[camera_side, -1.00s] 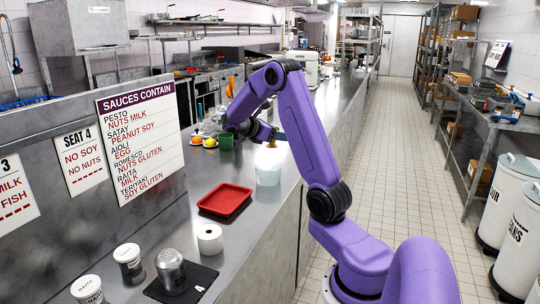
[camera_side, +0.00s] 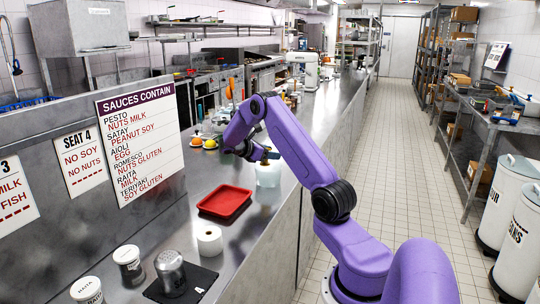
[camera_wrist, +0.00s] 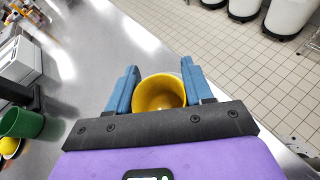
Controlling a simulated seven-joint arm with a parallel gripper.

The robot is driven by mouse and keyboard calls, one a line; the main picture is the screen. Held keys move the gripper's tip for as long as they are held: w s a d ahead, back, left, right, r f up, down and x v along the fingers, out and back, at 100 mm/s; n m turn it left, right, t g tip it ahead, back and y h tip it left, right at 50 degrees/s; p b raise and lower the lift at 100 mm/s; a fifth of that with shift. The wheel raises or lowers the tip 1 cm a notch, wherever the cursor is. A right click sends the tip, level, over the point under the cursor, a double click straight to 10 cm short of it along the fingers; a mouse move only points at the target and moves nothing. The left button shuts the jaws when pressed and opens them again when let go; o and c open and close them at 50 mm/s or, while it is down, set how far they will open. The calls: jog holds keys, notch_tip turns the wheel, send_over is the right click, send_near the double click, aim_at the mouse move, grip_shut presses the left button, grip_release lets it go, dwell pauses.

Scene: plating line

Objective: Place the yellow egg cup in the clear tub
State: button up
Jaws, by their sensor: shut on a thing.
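My gripper (camera_wrist: 158,92) is shut on the yellow egg cup (camera_wrist: 160,94), with one blue finger on each side of it. The cup's open mouth faces the wrist camera and looks empty. In the side view my gripper (camera_side: 268,156) is low over the clear tub (camera_side: 268,176), at the tub's mouth. The tub stands on the steel counter, right of the red tray. In that view the cup is mostly hidden by the fingers, so I cannot tell whether its base is inside the tub.
A green cup (camera_wrist: 22,123) and yellow fruit (camera_side: 210,144) lie beyond, beside my arm.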

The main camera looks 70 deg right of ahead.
jog(key=shift+f, duration=0.3)
jog(key=shift+f, duration=0.65)
jog(key=o, duration=1)
